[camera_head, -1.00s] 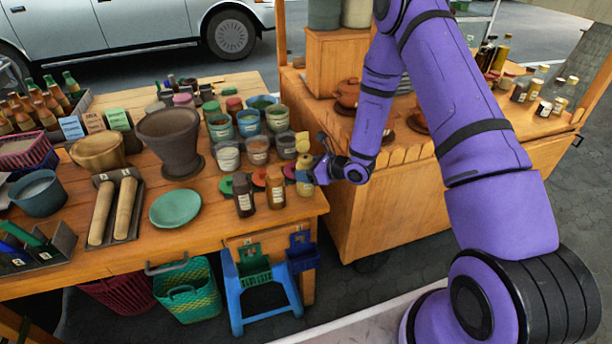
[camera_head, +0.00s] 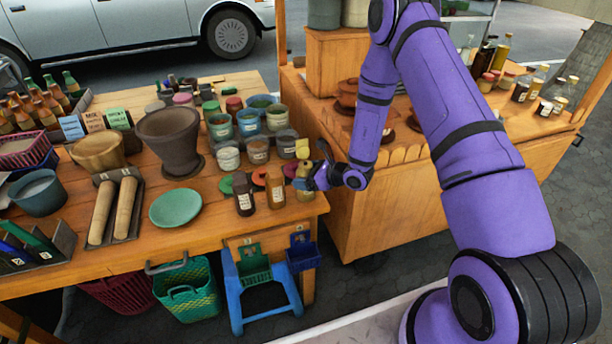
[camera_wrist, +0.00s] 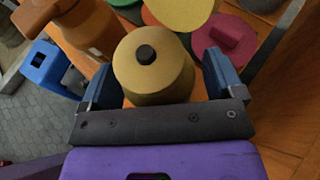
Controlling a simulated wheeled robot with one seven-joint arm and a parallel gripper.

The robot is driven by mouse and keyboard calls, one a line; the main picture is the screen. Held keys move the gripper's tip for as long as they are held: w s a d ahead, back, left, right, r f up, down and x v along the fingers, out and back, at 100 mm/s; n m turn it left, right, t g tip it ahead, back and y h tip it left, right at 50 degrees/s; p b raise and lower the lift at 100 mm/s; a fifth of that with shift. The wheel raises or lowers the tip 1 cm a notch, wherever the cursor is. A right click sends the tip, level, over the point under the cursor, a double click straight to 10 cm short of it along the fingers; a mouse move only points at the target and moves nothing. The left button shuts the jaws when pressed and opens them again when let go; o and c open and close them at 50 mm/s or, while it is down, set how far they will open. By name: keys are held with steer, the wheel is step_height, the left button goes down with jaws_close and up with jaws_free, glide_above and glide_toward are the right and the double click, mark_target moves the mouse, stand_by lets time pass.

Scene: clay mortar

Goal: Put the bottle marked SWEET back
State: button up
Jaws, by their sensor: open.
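Three small bottles stand in a row at the front right corner of the wooden table: a dark brown one (camera_head: 243,195), an orange-brown one (camera_head: 275,188) and a tan-yellow one (camera_head: 303,170). Their labels are too small to read, so I cannot tell which is marked SWEET. My gripper (camera_head: 312,181) is at the tan-yellow bottle, coming from the right. In the wrist view the tan-yellow bottle (camera_wrist: 153,68), with a black knob on top, is between the two blue fingers of my open gripper (camera_wrist: 160,78). The orange-brown bottle (camera_wrist: 85,28) is just left of the fingers.
Several jars and cups, such as a blue one (camera_head: 249,122), stand behind the bottles. Coloured discs, one red (camera_head: 259,178), lie close by. A green plate (camera_head: 176,207) and a mortar (camera_head: 170,135) are to the left. A second counter (camera_head: 400,205) stands to the right.

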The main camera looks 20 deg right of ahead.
steer(key=v, duration=1.2)
steer(key=s+a+r+n+g+y, duration=0.1)
steer(key=s+a+r+n+g, duration=0.2)
steer(key=r+n, duration=0.35)
steer(key=s+a+r+n+g, duration=0.2)
steer(key=s+a+r+n, duration=0.1)
steer(key=r, duration=0.6)
steer(key=s+a+r+n+g+y, duration=0.1)
steer(key=s+a+r+n+g, duration=0.15)
steer(key=r+n, duration=0.4)
steer(key=s+d+r+n+t+h, duration=0.1)
steer(key=s+d+r+n+h, duration=0.2)
steer(key=s+r+n+h, duration=0.2)
steer(key=s+d+r+n+t+h, duration=0.2)
steer(key=s+d+r+n+h, duration=0.2)
steer(key=s+r, duration=0.8)
steer(key=s+n+h, duration=0.2)
steer(key=s, duration=0.2)
steer(key=shift+d+r, duration=0.15)
steer(key=shift+d, duration=0.15)
steer(key=shift+s, duration=0.1)
